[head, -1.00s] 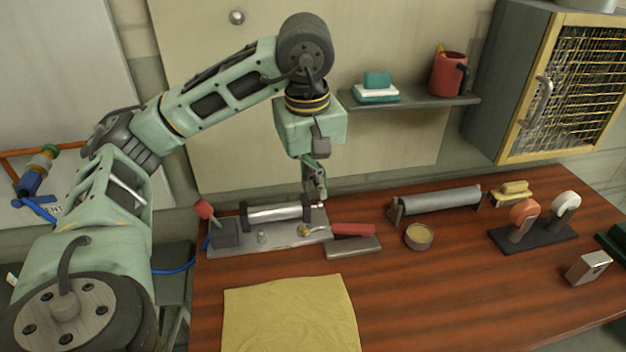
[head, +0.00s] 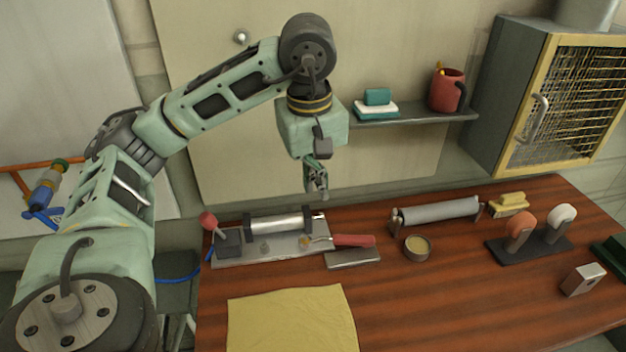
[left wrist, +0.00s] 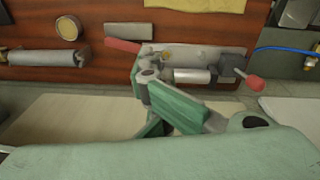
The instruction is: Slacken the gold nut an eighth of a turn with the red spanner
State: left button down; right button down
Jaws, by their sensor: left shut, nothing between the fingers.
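The red spanner (head: 354,240) lies with its handle over a grey block and its metal head pointing left. The gold nut (head: 304,242) sits on the grey metal plate (head: 230,258), right by the spanner's head. I cannot tell whether the jaws are around the nut. My left gripper (head: 317,194) is shut and empty, above the back edge of the bench and behind the nut, apart from the spanner. In the left wrist view the red handle (left wrist: 122,46) and the nut (left wrist: 166,54) show beyond my gripper. My right gripper is out of view.
The plate also carries a silver cylinder (head: 279,225) and a red-knobbed lever (head: 208,221). A yellow cloth (head: 292,318) lies in front. A round tin (head: 417,248) and a grey roller (head: 437,211) are to the right. The shelf (head: 415,116) is behind. Bare wood lies at front right.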

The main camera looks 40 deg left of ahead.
aim_at(349, 237)
pick_arm(q)
notch_tip(349, 237, up, 3)
jog(key=shift+f+p, duration=0.15)
jog(key=shift+p, duration=0.95)
